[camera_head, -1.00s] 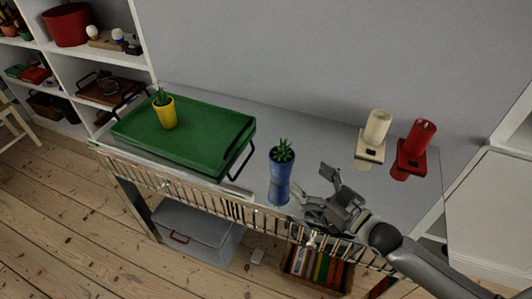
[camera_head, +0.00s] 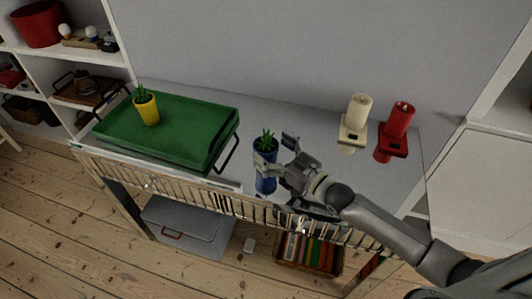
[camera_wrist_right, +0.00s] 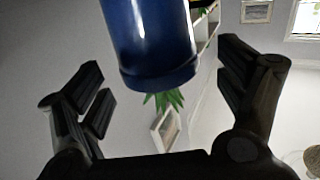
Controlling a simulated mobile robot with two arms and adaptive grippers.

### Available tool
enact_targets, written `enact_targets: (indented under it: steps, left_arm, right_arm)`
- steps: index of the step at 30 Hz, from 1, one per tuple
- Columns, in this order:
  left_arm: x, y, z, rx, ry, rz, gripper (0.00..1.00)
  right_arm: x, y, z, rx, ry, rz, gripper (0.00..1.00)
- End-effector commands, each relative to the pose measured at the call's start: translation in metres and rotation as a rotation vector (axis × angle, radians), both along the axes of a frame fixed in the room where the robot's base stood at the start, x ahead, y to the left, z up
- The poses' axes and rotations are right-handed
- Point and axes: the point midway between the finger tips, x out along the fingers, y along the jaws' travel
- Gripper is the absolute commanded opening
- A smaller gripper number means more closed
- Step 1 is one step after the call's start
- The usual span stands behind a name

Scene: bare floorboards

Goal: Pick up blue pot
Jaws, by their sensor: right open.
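The blue pot (camera_head: 264,180) with a small green plant (camera_head: 265,140) stands upright near the front edge of the shiny table (camera_head: 330,180). My right gripper (camera_head: 275,155) comes in from the right with its fingers around the pot's upper part, partly hiding it. In the right wrist view the blue pot (camera_wrist_right: 152,40) shows upside down between the two spread fingers (camera_wrist_right: 160,90), with space on both sides. The right gripper is open and holds nothing. My left gripper is not in view.
A green tray (camera_head: 215,150) with a yellow pot (camera_head: 147,108) stands to the left. A cream candle holder (camera_head: 355,125) and a red one (camera_head: 395,132) stand to the right at the back. A wire rail (camera_head: 200,197) runs along the table's front.

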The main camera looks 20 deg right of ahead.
Motion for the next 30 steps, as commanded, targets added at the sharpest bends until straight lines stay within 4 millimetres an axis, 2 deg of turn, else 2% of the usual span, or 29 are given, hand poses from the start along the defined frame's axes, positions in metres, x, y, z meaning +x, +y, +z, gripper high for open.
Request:
enact_targets:
  steps: [6,15,30]
  left_arm:
    - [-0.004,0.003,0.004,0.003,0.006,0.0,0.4]
    - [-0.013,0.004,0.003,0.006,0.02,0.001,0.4]
    - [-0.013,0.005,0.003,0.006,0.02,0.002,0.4]
  right_arm:
    - [0.021,0.011,0.001,0.0,-0.001,0.0,0.89]
    - [0.024,0.013,0.0,0.0,0.001,0.001,0.89]
    - [0.023,0.012,0.0,-0.001,0.0,0.001,0.25]
